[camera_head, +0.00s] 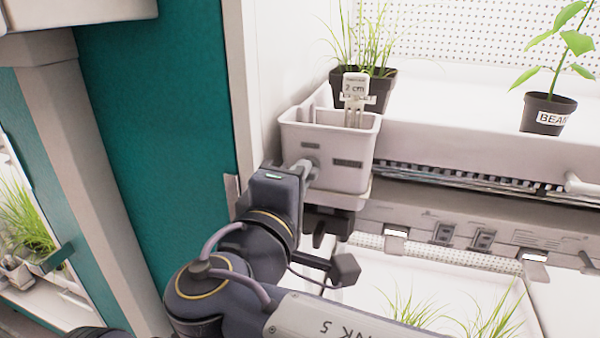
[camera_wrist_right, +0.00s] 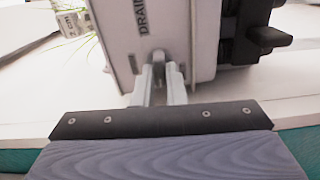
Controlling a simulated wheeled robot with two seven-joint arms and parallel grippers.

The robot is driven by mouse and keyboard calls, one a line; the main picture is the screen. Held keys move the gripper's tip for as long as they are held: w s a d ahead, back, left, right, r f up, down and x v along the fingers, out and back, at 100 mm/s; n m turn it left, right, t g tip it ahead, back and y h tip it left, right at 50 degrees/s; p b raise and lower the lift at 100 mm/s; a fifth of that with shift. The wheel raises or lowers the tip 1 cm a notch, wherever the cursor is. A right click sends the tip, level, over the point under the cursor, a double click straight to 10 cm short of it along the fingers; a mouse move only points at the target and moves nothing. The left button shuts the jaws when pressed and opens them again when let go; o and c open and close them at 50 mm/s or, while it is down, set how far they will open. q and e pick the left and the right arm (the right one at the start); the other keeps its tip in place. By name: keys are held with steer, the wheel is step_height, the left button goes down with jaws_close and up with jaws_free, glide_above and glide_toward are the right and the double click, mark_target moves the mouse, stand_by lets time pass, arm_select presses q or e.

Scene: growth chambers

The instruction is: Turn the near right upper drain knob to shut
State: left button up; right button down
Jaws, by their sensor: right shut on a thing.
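The white drain box (camera_head: 345,165) hangs at the left front corner of the upper shelf, with small dark labels on its face. My right gripper (camera_head: 306,168) reaches up to the lower left of that face. In the right wrist view my right gripper's fingers (camera_wrist_right: 160,80) are shut on the drain knob (camera_wrist_right: 158,57), which is mostly hidden between them. The box's side (camera_wrist_right: 130,45) with the "DRAIN" lettering is right beside the fingers. The knob's exact angle cannot be told. My left gripper is not in view.
A "2 cm" tag (camera_head: 355,88) stands in the box. A grass pot (camera_head: 375,90) and a bean pot (camera_head: 546,113) stand on the upper shelf. A dark fitting (camera_head: 330,222) hangs under the box. A teal wall panel (camera_head: 150,120) is close on the left. A lower tray with grass lies below.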

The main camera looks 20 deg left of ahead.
steer(key=shift+f+n, duration=0.2)
steer(key=shift+n, duration=0.1)
stand_by(0.4)
steer(key=c, duration=1.5)
jaws_free()
steer(key=shift+r, duration=0.1)
steer(key=s, duration=0.7)
steer(key=shift+s+a, duration=0.1)
steer(key=shift+s, duration=0.3)
